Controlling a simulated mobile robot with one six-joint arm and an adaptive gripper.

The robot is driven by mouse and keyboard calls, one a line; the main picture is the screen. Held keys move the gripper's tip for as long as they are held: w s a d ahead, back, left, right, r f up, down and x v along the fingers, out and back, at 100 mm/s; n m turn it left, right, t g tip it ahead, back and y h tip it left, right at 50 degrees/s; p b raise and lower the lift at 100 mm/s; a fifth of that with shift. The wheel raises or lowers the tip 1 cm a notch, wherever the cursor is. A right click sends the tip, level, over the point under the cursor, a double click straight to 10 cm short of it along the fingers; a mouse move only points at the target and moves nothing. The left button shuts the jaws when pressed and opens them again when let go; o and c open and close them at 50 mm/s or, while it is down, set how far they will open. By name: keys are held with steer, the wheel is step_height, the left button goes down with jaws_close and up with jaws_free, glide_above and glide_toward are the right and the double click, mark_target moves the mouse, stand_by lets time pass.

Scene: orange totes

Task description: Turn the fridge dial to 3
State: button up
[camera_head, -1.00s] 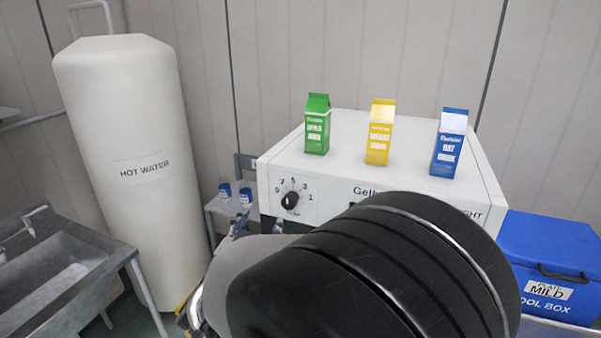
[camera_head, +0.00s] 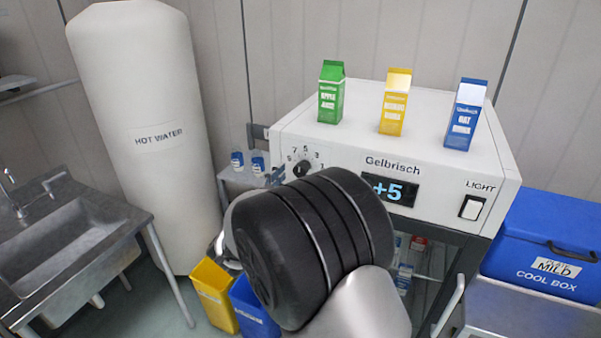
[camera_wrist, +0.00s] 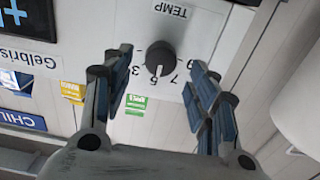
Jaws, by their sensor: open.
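The fridge (camera_head: 440,165) is a white cabinet with a front panel. Its black TEMP dial (camera_head: 302,168) sits at the panel's left end, its lower part close to my arm in the head view. In the wrist view, which is upside down, the dial (camera_wrist: 160,57) shows a white pointer mark towards the picture's bottom, between the 3 and the 7. My gripper (camera_wrist: 161,62) is open, with blue-padded fingers on either side of the dial in that view. No contact with the dial shows. The panel's display (camera_head: 390,190) reads +5.
Green (camera_head: 331,92), yellow (camera_head: 395,102) and blue (camera_head: 464,115) cartons stand on the fridge top. A light switch (camera_head: 471,207) is at the panel's right. A blue cool box (camera_head: 545,245) stands right, a hot water tank (camera_head: 150,130) and sink (camera_head: 70,240) left.

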mark_target(299, 171)
steer(key=x, duration=0.5)
steer(key=shift+b, duration=0.3)
steer(key=c, duration=1.1)
